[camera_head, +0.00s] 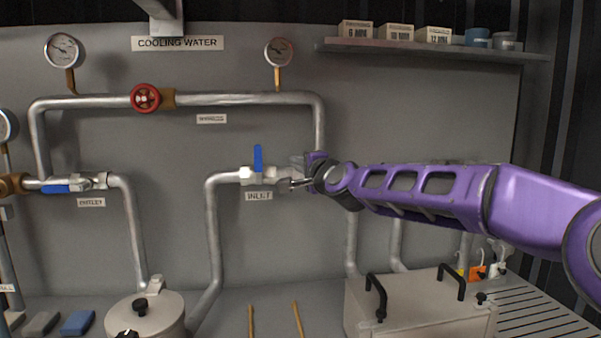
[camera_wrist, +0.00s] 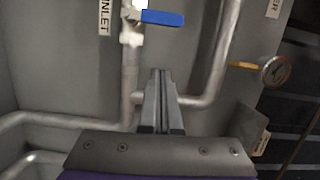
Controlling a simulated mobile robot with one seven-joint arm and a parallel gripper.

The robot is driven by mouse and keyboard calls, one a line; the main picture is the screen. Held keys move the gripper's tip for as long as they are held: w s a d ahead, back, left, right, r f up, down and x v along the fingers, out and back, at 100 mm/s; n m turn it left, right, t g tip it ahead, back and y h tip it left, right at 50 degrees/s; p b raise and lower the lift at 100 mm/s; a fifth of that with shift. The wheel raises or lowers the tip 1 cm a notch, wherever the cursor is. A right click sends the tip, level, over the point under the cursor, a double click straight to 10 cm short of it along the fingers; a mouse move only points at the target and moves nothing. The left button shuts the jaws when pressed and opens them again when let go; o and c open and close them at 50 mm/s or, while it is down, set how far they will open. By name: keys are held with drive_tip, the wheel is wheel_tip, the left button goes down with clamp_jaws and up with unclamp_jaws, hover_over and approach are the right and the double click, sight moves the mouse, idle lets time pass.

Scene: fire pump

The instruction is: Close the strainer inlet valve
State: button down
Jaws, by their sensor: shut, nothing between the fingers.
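The inlet valve (camera_head: 258,174) sits on a horizontal grey pipe above a label reading INLET (camera_head: 259,196). Its blue lever (camera_head: 258,158) points straight up, across the pipe. In the wrist view the lever (camera_wrist: 162,18) shows at the top, also crosswise to its pipe, beside the INLET label (camera_wrist: 104,14). My gripper (camera_head: 294,184) is just right of the valve, in front of the pipe, with its fingers shut and empty. In the wrist view my gripper (camera_wrist: 160,74) points toward the pipework, with its tips apart from the lever. The pipe right of the valve is partly hidden by my gripper.
Another valve at left has a blue lever (camera_head: 56,188) lying along its pipe. A red handwheel (camera_head: 145,98) is on the upper pipe. A lidded pot (camera_head: 145,314) and a grey box with black handles (camera_head: 420,305) stand below. A shelf (camera_head: 430,47) is at upper right.

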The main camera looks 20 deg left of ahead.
drive_tip(key=shift+v, duration=0.8)
